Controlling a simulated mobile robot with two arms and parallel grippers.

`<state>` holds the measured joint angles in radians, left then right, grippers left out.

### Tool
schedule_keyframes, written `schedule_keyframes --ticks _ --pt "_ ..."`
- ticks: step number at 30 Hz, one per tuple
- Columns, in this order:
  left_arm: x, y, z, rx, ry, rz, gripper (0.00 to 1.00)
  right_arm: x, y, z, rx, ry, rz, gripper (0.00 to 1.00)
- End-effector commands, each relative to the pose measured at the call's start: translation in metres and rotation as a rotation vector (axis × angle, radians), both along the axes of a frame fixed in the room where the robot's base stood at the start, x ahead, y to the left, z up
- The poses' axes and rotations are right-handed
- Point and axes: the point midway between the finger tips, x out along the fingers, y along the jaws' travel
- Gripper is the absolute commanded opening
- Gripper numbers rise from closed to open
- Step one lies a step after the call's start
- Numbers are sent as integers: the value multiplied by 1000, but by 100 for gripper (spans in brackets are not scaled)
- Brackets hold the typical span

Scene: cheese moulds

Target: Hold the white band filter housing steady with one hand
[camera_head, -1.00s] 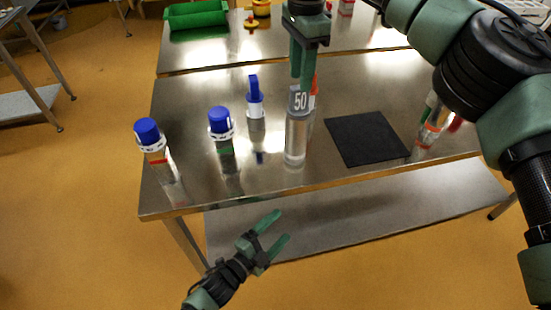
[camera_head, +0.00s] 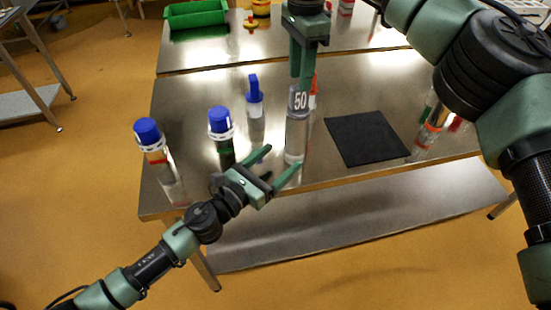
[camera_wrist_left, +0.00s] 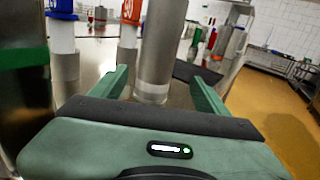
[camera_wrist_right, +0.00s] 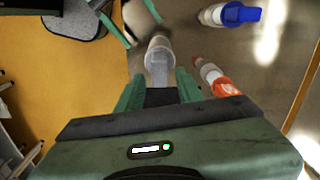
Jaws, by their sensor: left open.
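The metallic filter housing with a pale band near its foot (camera_head: 296,132) stands upright near the table's front edge. It also shows in the left wrist view (camera_wrist_left: 160,45), with the band low down. A clear piece marked 50 (camera_head: 300,101) is at its top. My left gripper (camera_head: 283,158) is open, low at the front of the housing; in the left wrist view its fingers lie either side of it, not visibly touching. My right gripper (camera_head: 301,88) points down at the clear top; in the right wrist view its fingers flank that top (camera_wrist_right: 159,58). Whether they grip it is unclear.
Blue-capped housings stand to the left (camera_head: 149,138), (camera_head: 221,125), (camera_head: 255,98). A red-orange housing (camera_head: 313,90) is close behind. A black mat (camera_head: 366,138) lies to the right, with another housing (camera_head: 432,130) beyond it. A green crate (camera_head: 196,14) stands on the back table.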

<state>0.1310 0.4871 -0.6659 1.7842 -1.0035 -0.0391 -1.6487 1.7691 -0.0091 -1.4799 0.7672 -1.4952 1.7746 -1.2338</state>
Motion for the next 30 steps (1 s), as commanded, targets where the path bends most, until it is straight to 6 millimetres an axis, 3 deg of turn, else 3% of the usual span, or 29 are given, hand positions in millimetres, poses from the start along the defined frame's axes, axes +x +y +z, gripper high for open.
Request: schedule_keyframes --ticks 4,18,29,30 --pt "12 0 1 28 -21 20 76 0 0 0 0 0 0 36" --pt "62 -38 1 23 -17 18 76 0 0 0 0 0 0 36" --pt "66 -41 0 24 -15 17 76 0 0 0 0 0 0 36" --pt "66 -41 0 24 -15 17 67 0 0 0 0 0 0 36"
